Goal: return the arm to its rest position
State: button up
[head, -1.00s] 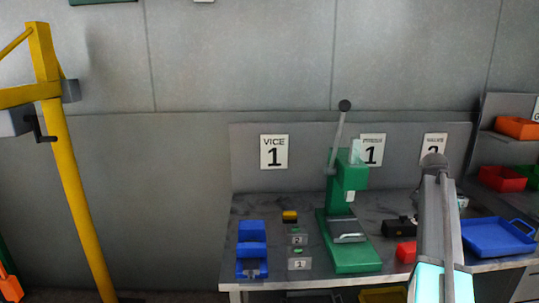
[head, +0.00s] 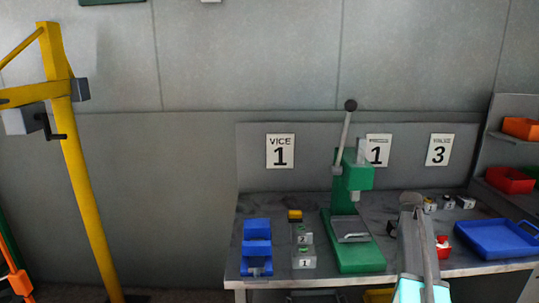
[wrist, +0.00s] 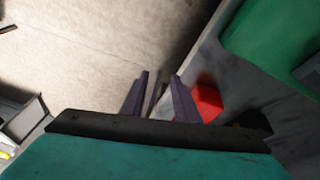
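My arm (head: 415,250) rises from the bottom of the head view, in front of the bench's right half. The head view does not show my fingers clearly. In the wrist view my gripper (wrist: 160,90) has its two dark fingers apart, with nothing seen held between them. The fingers are over the bench edge, with pale floor beyond on the left. A red object (wrist: 208,102) lies on the bench just right of the right finger; its lower part is hidden by the gripper body.
The bench holds a blue vice (head: 257,248), a green lever press (head: 360,256) and a blue tray (head: 496,240). Numbered blocks (head: 303,258) stand beside the vice. A yellow post (head: 82,205) stands at left. Floor between post and bench looks clear.

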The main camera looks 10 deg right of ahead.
jog(key=s+a+f+n+g+y, duration=0.1)
jog(key=s+a+f+n, duration=0.35)
jog(key=a+f, duration=0.8)
jog(key=s+a+f+n+g+y, duration=0.1)
jog(key=s+a+f+n, duration=0.3)
jog(key=a+f, duration=0.85)
jog(key=s+a+f+n+g+y, duration=0.1)
jog(key=s+a+f+n, duration=0.1)
jog(key=s+a+f, duration=0.6)
jog(key=s+a+f+n+g, duration=0.1)
jog(key=s+a+f+n, duration=0.25)
jog(key=s, duration=0.85)
jog(key=s+a+f+n+g+y, duration=0.1)
jog(key=s+a+f+n, duration=0.1)
jog(key=s+a+f, duration=0.45)
notch_tip(320, 180, down, 7)
jog(key=s+d+b, duration=0.1)
jog(key=s+b, duration=0.1)
jog(key=b, duration=0.4)
jog(key=shift+s+d+b, duration=0.3)
jog(key=shift+s+d, duration=0.05)
jog(key=shift+s, duration=0.05)
